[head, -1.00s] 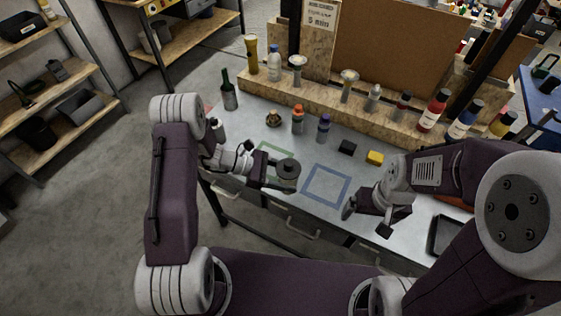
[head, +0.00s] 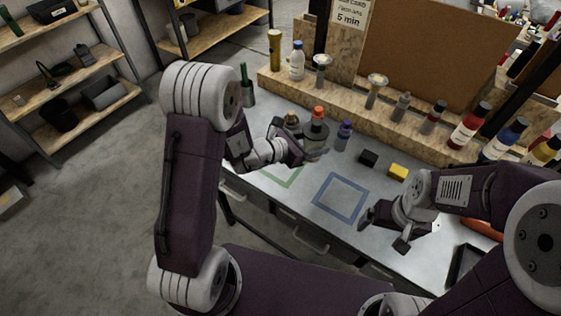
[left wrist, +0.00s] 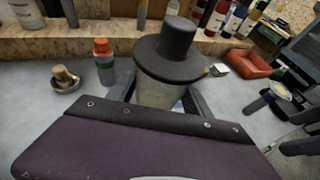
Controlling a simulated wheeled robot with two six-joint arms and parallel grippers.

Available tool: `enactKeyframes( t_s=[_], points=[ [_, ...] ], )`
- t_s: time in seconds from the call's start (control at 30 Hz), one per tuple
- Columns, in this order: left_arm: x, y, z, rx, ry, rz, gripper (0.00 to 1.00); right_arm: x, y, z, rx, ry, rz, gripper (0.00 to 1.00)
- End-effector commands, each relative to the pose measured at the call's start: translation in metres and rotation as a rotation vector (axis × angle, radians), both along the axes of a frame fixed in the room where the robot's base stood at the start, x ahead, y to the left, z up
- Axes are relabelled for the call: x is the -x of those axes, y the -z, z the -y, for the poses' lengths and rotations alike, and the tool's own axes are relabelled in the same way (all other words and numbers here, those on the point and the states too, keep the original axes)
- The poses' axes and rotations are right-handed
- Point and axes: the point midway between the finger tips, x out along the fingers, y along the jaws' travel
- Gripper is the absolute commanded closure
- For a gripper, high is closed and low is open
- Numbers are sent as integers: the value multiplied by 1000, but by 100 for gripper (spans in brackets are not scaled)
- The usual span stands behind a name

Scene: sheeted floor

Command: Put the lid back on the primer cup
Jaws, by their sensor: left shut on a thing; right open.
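My left gripper (head: 309,155) is shut on a pale grey cup body, the primer cup (left wrist: 158,94), with a finger on each side in the left wrist view. A dark grey, wide-brimmed lid (left wrist: 174,50) with a tall round knob shows directly above the cup. Whether the lid is fully seated I cannot tell, as its brim hides the cup's rim. In the head view the dark lid (head: 315,132) is in front of the orange-capped bottle (head: 318,111). My right gripper (head: 384,229) is open and empty near the table's front edge, right of the blue square.
A green outlined square (head: 289,181) and an empty blue outlined square (head: 340,198) mark the table. A small dish with a tan piece (left wrist: 65,82), a purple-capped bottle (head: 343,136), a black block (head: 368,158) and a yellow block (head: 398,172) stand behind. Bottles line the wooden ledge.

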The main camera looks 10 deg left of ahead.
Motion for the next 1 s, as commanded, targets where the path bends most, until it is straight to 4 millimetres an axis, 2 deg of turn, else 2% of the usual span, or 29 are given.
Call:
enactKeyframes(
  t_s=[0.07, 0.5, 0.67, 1.0],
  points=[
    [-3, 3, -7, 0, -4, -1, 100, 0, -2, 0, 0, 0, 0, 7],
    [-31, 59, -97, 1, -4, 1, 100, 0, -20, 0, 0, 0, 0, 7],
    [-35, 69, -110, 1, 0, 1, 100, 0, -21, 0, 0, 0, 0, 7],
    [-35, 75, -111, 1, 0, -2, 100, 0, -22, 0, 0, 0, 0, 7]
  ],
)
